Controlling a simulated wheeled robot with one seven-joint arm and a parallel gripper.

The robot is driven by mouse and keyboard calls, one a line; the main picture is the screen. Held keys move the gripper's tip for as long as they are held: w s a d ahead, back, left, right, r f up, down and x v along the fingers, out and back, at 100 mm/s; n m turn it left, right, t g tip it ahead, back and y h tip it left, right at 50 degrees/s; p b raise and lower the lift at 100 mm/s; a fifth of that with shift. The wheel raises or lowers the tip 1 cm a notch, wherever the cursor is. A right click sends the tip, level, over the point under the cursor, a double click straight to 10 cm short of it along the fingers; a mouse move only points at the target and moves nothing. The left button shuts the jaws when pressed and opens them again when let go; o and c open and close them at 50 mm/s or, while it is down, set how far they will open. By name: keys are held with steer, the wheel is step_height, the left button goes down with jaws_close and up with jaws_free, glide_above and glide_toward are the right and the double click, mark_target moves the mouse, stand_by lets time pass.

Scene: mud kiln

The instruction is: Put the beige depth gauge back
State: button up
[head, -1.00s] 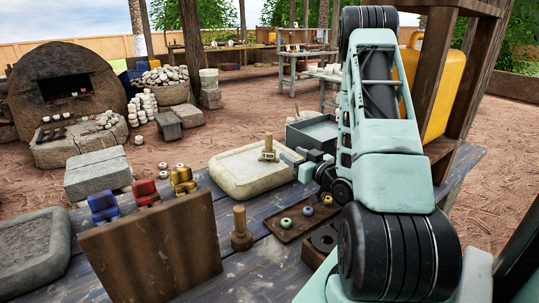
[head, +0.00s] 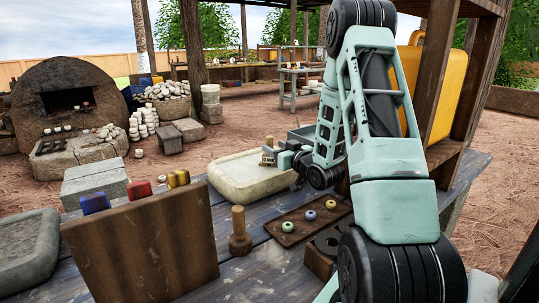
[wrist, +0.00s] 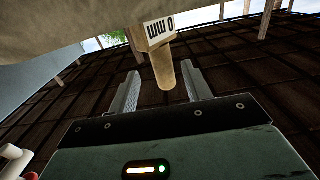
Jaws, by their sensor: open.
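The beige depth gauge (head: 268,155) stands in the pale basin (head: 225,186), near its far right part, in the head view.
A wooden peg (head: 239,233) stands on the dark table. A brown tray (head: 269,228) with green, blue and yellow rings and a wooden block (head: 318,263) with round holes lie right of it. A wooden frame (head: 448,80) rises at the right.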

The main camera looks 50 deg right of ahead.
steer(key=x, duration=0.5)
steer(key=shift+w+a+f+p, duration=0.15)
steer(key=shift+f+p, duration=0.05)
steer(key=shift+p, duration=0.2)
jaws_close()
